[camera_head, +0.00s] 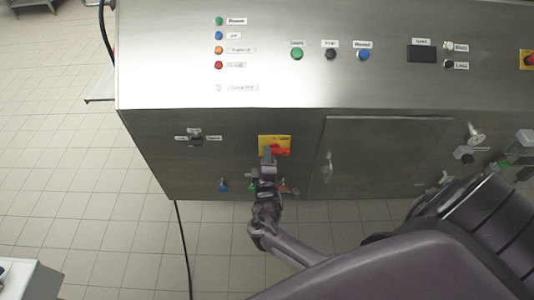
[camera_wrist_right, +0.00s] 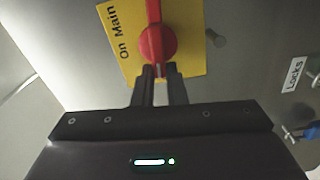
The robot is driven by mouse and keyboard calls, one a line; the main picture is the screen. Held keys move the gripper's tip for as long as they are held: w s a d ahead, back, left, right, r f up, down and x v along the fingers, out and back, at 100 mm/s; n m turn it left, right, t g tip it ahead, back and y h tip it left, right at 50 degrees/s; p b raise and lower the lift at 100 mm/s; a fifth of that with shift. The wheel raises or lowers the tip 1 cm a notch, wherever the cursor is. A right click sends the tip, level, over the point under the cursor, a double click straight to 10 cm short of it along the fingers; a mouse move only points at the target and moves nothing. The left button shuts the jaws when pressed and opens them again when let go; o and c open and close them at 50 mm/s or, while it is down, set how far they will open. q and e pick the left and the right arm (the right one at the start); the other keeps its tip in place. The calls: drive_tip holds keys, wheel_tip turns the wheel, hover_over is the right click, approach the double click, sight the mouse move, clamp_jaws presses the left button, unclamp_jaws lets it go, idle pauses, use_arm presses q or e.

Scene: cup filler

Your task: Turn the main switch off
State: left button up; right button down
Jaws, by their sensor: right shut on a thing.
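The main switch is a red rotary handle (camera_head: 280,150) on a yellow plate (camera_head: 267,139), on the front face of the steel cabinet. In the right wrist view the red handle (camera_wrist_right: 157,42) runs up and down the picture, along the printed words "On Main" on the yellow plate (camera_wrist_right: 190,60). My right gripper (camera_head: 267,155) is at the switch from below. Its two dark fingers (camera_wrist_right: 161,82) are shut on the near end of the handle, whose tip shows between them. My left gripper is not in view.
The cabinet's sloped top panel (camera_head: 160,60) carries lamps and buttons. A small selector (camera_head: 197,140) sits left of the switch, and a door (camera_head: 385,150) is to its right. A blue knob (camera_head: 223,186) is below left. Black cable (camera_head: 182,240) hangs to the tiled floor.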

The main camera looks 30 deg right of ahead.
drive_tip(key=shift+d+n, duration=0.1)
drive_tip(key=shift+n, duration=0.5)
drive_tip(key=c, duration=1.5)
unclamp_jaws()
drive_tip(key=shift+f, duration=0.15)
drive_tip(key=shift+o, duration=0.2)
drive_tip(key=v, duration=0.7)
drive_tip(key=shift+s+a+b, duration=0.2)
drive_tip(key=shift+s+b, duration=0.05)
drive_tip(key=shift+b, duration=0.1)
